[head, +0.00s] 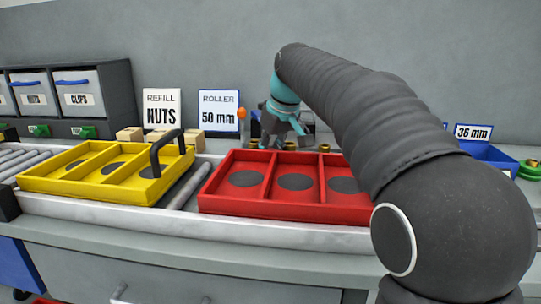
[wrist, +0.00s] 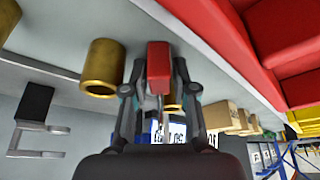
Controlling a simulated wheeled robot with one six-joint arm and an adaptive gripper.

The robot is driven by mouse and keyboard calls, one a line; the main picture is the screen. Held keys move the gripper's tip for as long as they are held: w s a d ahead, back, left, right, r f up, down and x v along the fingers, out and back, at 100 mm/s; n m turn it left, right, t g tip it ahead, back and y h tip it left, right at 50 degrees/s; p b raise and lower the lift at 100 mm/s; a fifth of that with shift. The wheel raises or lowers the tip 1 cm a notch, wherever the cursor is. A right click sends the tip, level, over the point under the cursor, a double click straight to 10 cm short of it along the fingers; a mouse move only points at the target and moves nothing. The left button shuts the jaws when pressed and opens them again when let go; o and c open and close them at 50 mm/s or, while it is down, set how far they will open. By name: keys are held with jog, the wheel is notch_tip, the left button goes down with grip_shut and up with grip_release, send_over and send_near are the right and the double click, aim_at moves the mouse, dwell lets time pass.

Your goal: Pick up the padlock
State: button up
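In the wrist view a padlock with a red body (wrist: 158,62) and a pale metal shackle sits between the two fingers of my gripper (wrist: 159,78). The shackle points towards the gripper's palm. A narrow gap seems to show between the red body and each finger, so the fingers look open around it. In the head view my gripper (head: 283,122) is low behind the red tray, at the back of the bench. The padlock cannot be made out there.
Brass rollers (wrist: 101,70) stand close beside the gripper. A black piece with grey prongs (wrist: 34,104) lies farther left in the wrist view. The red tray (head: 285,211) and yellow tray (head: 110,194) are in front. Wooden blocks (head: 185,138) and sign cards (head: 219,111) stand behind.

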aim_at(270, 148)
grip_shut()
jog(key=shift+r, duration=0.15)
jog(key=shift+r, duration=0.65)
notch_tip(270, 148, up, 2)
jog(key=shift+r, duration=0.2)
jog(key=s+d+r, duration=0.5)
jog(key=d+r, duration=0.2)
jog(key=d, duration=0.3)
jog(key=shift+s+d, duration=0.15)
jog(key=shift+d, duration=0.1)
